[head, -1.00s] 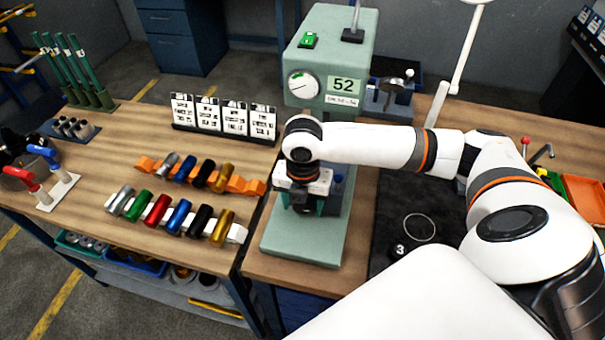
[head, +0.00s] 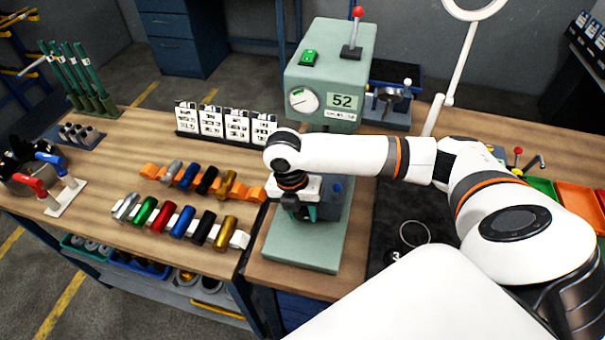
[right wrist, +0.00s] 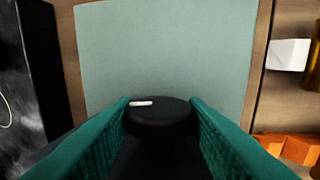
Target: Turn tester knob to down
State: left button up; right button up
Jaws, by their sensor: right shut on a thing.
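The tester (head: 325,80) is a pale green machine with a small dial (head: 303,101), a display reading 52 and a flat green base (head: 300,255). My right gripper (head: 298,212) is low over the base, in front of the tester column; my wrist hides most of its fingers. In the right wrist view, its green ribbed fingers (right wrist: 160,122) are shut on a round black knob (right wrist: 162,117), one on each side. A short white mark on the knob lies left of its middle, near the left finger. My left gripper is in neither view.
A red-balled lever (head: 354,30) and a green switch (head: 308,58) are on the tester's top. Coloured cylinders (head: 180,222) lie in racks to the left, with printed cards (head: 225,122) behind. A black mat (head: 395,215) lies right of the base.

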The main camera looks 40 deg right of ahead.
jog(key=g+p, duration=0.1)
jog(key=g+h+p, duration=0.1)
jog(key=h+p, duration=0.1)
jog(key=p, duration=0.1)
jog(key=shift+w+a+r+g, duration=0.2)
jog(key=shift+w+r+g, duration=0.05)
jog(key=shift+g, duration=0.15)
jog(key=shift+w+f+g+h+p, duration=0.1)
jog(key=shift+g+h+p, duration=0.45)
jog(key=shift+g+h, duration=0.2)
jog(key=shift+w+f+g+h, duration=0.1)
jog(key=shift+f+g+h, duration=0.05)
jog(key=shift+g+h, duration=0.4)
jog(key=shift+a+f+g+h+p, duration=0.1)
jog(key=shift+g+h+p, duration=0.2)
jog(key=shift+g+h, duration=0.2)
jog(key=shift+w+f+g+h, duration=0.1)
jog(key=shift+f+g+h, duration=0.05)
jog(key=shift+g+h, duration=0.2)
jog(key=shift+f+g+h+b, duration=0.2)
jog(key=shift+g+h+b, duration=0.35)
jog(key=shift+g+b, duration=0.35)
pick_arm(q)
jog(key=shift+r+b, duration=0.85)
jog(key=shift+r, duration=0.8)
pick_arm(e)
jog(key=shift+g+h, duration=0.35)
jog(key=shift+h, duration=0.15)
